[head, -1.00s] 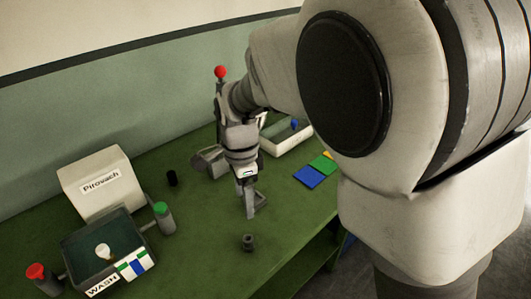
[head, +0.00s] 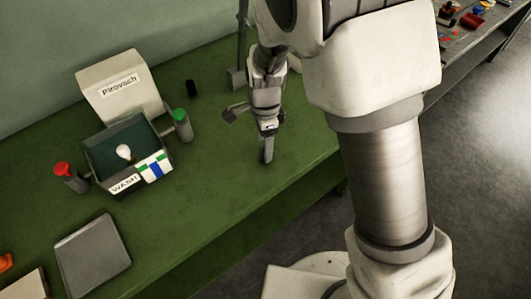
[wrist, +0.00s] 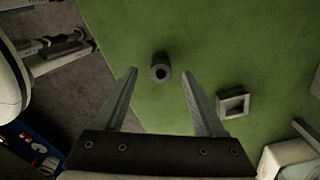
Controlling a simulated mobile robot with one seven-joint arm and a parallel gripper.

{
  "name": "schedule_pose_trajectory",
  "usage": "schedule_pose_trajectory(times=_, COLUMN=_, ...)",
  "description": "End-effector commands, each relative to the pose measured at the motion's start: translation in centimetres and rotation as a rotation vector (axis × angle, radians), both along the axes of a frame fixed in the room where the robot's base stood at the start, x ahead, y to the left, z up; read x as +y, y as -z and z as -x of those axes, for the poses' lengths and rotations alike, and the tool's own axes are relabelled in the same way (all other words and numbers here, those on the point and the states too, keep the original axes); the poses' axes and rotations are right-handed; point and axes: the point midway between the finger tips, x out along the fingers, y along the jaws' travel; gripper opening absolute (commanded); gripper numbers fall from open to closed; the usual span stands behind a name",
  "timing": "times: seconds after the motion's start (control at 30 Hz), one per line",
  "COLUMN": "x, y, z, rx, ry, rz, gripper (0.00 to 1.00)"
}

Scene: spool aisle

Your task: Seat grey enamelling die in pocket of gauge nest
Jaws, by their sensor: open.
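The grey enamelling die (wrist: 160,68) is a short dark cylinder with a round hole in its top. It stands upright on the green bench, between my fingertips as the wrist view looks down. My gripper (head: 267,156) is open, pointing down, and holds nothing; I cannot tell whether the fingers reach down around the die. In the head view my gripper hides the die's spot. A square grey block with a square pocket, seemingly the gauge nest (wrist: 233,103), lies right of the fingers in the wrist view. Its pocket looks empty.
A WASH box (head: 125,158) with a white bulb stands left, between red-capped (head: 70,178) and green-capped (head: 183,124) cylinders. A grey flat plate (head: 92,257) lies nearer. The bench's front edge runs close to my gripper.

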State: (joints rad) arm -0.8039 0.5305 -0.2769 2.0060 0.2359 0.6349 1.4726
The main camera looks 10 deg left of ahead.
Motion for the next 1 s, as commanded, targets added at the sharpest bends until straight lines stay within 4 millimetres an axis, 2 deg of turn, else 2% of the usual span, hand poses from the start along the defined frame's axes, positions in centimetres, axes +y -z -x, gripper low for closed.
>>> schedule_pose_trajectory(times=0.1, x=-0.1, y=2.3, z=-0.1, rx=0.004, ry=0.000, rz=0.003, gripper=0.72)
schedule_pose_trajectory(times=0.2, x=-0.1, y=3.3, z=-0.1, rx=0.003, ry=0.000, rz=0.001, gripper=0.72)
schedule_pose_trajectory(times=0.43, x=-0.1, y=3.5, z=-0.2, rx=0.000, ry=0.000, rz=0.000, gripper=0.72)
schedule_pose_trajectory(times=0.47, x=-0.1, y=3.4, z=-0.2, rx=0.000, ry=0.000, rz=0.000, gripper=0.68)
schedule_pose_trajectory(times=0.83, x=-0.1, y=3.4, z=-0.2, rx=0.000, ry=-0.001, rz=0.000, gripper=0.01)
schedule_pose_trajectory(times=1.0, x=-0.1, y=3.4, z=-0.2, rx=0.000, ry=-0.001, rz=0.000, gripper=0.00)
